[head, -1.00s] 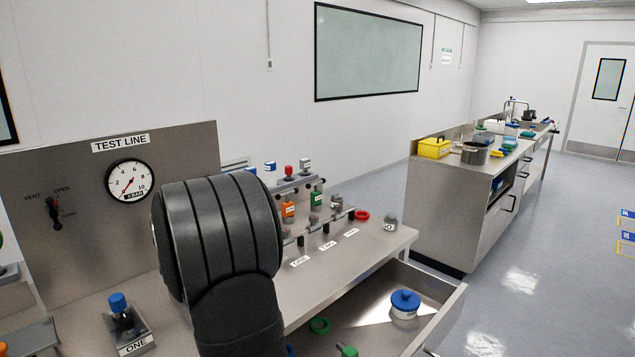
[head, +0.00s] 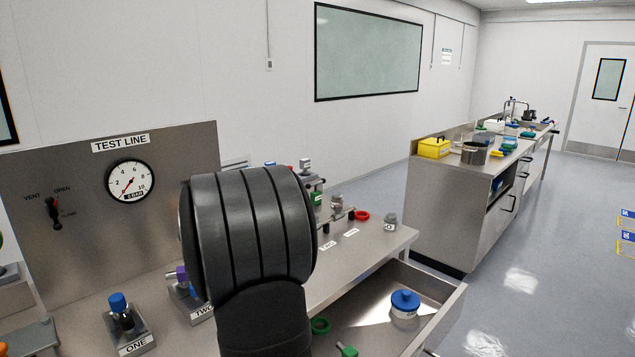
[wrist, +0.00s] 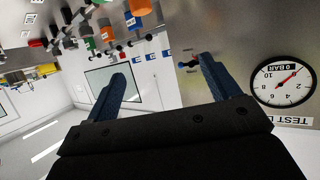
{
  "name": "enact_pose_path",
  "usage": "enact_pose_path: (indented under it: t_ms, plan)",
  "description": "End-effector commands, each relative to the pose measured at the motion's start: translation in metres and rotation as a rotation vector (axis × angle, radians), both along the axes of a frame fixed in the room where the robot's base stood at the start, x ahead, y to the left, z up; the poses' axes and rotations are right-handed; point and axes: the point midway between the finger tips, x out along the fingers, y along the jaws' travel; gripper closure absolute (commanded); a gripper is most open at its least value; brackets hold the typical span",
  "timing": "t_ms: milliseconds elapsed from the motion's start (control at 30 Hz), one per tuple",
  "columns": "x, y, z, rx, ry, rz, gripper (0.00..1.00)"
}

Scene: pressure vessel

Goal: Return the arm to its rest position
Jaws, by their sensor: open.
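My gripper shows in the wrist view (wrist: 158,85), where its two blue fingers stand wide apart with nothing between them. That view is upside down, with the wall and the dark-framed board seen between and beyond the fingers. In the head view my dark, ribbed arm link stands in front of the bench's middle and hides part of the bottle rack and bench top. The gripper itself is hidden in the head view.
The test line panel (head: 90,235) with its gauge (head: 130,182) stands at the left. A stand marked ONE (head: 128,330) holds a blue-capped item. A yellow box (head: 433,148) sits on the far bench.

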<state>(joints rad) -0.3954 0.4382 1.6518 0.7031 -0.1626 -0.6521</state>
Motion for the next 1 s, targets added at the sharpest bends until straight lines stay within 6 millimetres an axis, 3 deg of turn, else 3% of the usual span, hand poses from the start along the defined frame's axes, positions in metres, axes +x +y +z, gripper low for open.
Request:
enact_pose_path:
  t_ms: [700, 1000]
  plan:
    - [0.024, -0.125, -0.055, -0.001, 0.001, -0.388, 0.19]
    - [0.023, -0.156, -0.068, -0.001, 0.001, -0.485, 0.19]
